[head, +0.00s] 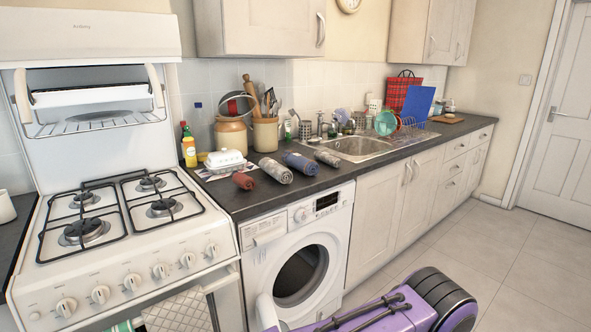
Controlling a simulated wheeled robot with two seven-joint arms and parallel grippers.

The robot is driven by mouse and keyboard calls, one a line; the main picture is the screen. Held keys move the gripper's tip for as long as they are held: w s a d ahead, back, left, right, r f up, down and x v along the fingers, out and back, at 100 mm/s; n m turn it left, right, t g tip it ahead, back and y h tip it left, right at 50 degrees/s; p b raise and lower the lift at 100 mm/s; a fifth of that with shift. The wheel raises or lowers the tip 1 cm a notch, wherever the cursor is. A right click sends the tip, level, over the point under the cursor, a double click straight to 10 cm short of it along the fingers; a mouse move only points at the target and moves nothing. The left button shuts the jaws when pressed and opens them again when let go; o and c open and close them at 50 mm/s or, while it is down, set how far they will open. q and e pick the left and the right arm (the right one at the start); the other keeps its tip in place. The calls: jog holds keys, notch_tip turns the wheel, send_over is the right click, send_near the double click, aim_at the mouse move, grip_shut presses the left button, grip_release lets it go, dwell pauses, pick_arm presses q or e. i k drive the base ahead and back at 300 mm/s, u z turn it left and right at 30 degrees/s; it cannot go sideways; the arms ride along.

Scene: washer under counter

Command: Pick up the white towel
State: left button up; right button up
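Several rolled towels lie in a row on the dark counter in front of the sink. A pale grey-white rolled towel (276,170) lies between a reddish-brown rolled towel (243,181) and a blue-grey rolled towel (301,163). Another small greyish roll (327,158) lies at the right end. No roll is plainly pure white; the pale one is closest, and I cannot tell for sure which is the white towel. Neither of my grippers shows in the head view.
The counter (226,197) runs above a white washing machine (334,217). A gas stove (128,252) stands left. A white butter dish (224,159) and bottles sit behind the towels. A purple and black object (405,311) fills the lower foreground. Floor is clear at right.

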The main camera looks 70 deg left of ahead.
aim_at(282, 175)
jog(key=i, duration=1.4)
jog(key=u, duration=2.05)
